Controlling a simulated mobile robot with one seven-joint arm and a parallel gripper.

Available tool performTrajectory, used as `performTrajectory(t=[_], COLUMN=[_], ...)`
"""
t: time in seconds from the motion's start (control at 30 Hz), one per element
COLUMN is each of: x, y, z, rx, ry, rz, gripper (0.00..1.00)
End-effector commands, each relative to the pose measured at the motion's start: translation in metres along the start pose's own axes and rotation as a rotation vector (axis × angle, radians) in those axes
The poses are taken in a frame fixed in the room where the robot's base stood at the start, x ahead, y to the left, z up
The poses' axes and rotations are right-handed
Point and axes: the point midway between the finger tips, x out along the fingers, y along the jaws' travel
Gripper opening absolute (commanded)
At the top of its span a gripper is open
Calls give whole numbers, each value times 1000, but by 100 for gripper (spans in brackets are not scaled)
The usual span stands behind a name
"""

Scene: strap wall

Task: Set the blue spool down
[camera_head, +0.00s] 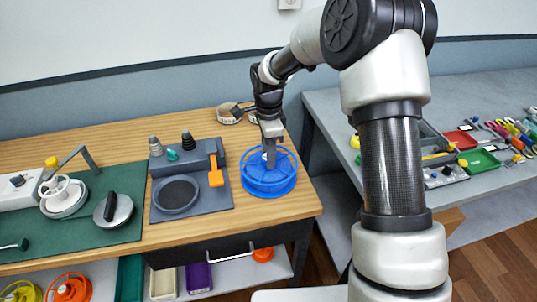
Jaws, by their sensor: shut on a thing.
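The blue spool (268,183) is a round, open-spoked reel near the right end of the wooden workbench (215,240). Its lower flange appears to be at the bench top, but I cannot tell whether it touches or hangs just above it. My gripper (270,146) points down at the spool's centre and is shut on it. The fingertips are small in this view, and the spool's hub is partly hidden by them.
A grey tool station (220,190) with an orange-handled piece stands just left of the spool. A beige strap coil (228,116) lies behind. The bench's right edge is close to the spool. A grey table (320,105) with trays and tools stands to the right.

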Motion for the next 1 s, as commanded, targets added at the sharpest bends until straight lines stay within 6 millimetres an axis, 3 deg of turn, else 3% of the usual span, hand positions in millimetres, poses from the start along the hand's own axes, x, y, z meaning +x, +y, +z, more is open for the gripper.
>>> performTrajectory(t=[0.33,0.37,0.47,0.77,0.87,1.0], x=[3,4,3,2,-5,-27], y=[-1,0,0,0,-1,-1], z=[0,0,0,0,0,0], rx=[0,0,0,0,0,1], ry=[0,0,0,0,0,1], rz=[-4,-2,-2,-2,-3,-5], gripper=[0,35,52,52,52,52])
